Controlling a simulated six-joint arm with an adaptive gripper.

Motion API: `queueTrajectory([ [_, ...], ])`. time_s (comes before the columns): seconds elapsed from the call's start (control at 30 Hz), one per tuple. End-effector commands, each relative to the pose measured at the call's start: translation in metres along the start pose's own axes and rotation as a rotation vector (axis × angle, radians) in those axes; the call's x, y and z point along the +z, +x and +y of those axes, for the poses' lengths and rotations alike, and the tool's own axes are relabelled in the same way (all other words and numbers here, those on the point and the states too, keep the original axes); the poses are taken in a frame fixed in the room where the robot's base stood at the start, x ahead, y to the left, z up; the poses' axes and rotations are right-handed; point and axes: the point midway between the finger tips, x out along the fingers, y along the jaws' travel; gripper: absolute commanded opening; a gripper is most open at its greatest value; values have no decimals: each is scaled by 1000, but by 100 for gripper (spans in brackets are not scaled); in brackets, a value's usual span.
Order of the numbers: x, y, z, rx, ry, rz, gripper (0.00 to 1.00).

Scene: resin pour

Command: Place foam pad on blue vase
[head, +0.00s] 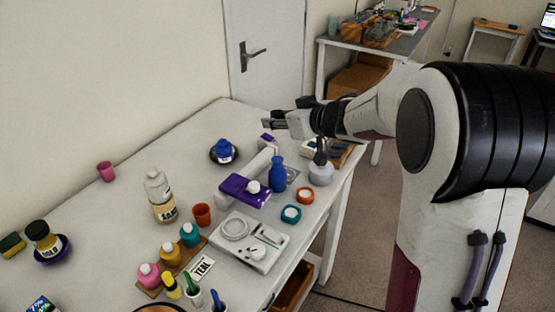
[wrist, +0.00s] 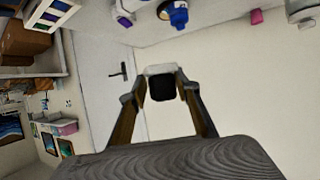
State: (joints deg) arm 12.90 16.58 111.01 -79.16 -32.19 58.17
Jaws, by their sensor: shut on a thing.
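The blue vase (head: 277,174) stands upright on the white table in the head view, beside a purple-topped white device. My gripper (head: 270,123) is raised over the far end of the table, beyond and above the vase and apart from it. In the wrist view, my gripper (wrist: 162,84) is shut on a small dark block with a pale edge, seemingly the foam pad (wrist: 162,87). The pad is too small to make out clearly in the head view. I cannot make out the blue vase in the wrist view.
The purple-topped device (head: 240,190) stands close left of the vase, and a pale round flask (head: 320,173) close right. The table's back left is mostly clear.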

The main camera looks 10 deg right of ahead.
Motion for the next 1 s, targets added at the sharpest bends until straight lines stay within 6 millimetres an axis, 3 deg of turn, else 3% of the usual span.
queueTrajectory([
  [0.37,5,3,0,-1,1,0,10],
  [0.8,47,22,-2,0,2,-1,10],
  [1.0,56,27,-2,0,0,0,10],
])
